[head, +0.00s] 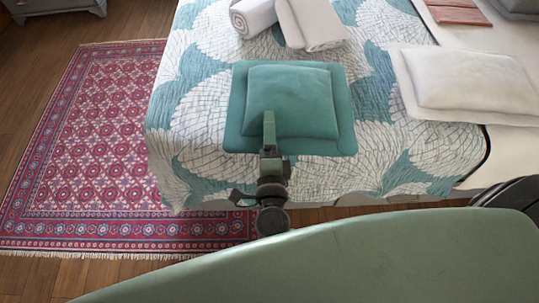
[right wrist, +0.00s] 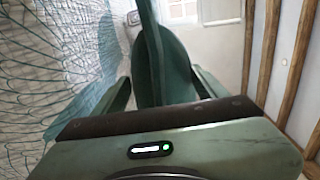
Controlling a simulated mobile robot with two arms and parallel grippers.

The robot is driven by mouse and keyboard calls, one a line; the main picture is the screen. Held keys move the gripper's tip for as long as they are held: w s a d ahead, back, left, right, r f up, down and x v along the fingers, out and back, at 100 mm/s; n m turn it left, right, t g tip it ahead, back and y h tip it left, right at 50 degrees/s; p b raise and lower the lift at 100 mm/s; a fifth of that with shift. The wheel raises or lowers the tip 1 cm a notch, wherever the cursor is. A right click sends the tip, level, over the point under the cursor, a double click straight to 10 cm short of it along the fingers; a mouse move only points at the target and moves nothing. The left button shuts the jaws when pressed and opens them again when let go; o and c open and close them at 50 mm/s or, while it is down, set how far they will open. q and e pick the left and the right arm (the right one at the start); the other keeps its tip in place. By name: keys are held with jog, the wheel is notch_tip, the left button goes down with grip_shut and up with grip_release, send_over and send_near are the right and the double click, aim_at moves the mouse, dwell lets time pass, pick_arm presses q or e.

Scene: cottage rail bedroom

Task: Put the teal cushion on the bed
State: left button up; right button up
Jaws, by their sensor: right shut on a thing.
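The teal cushion (head: 292,95) is square with a flat border and lies level over the foot part of the bed (head: 185,130), which has a teal and white patterned cover. My right gripper (head: 269,128) is shut on the cushion's near edge. In the right wrist view the cushion (right wrist: 168,65) shows edge-on between the two fingers, with the bed cover (right wrist: 60,60) to the left. I cannot tell whether the cushion touches the cover or hangs just above it. My left gripper is not in view.
Rolled white towels (head: 285,20) lie on the bed beyond the cushion. White pillows (head: 470,78) lie to the right. A red patterned rug (head: 100,140) covers the wooden floor on the left. The cover between cushion and pillows is clear.

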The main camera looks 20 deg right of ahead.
notch_tip(320, 180, down, 12)
jog(key=b, duration=0.2)
jog(key=shift+f+b, duration=0.1)
jog(key=shift+b, duration=0.2)
jog(key=o, duration=1.6)
jog(key=shift+c, duration=0.2)
jog(key=v, duration=1.2)
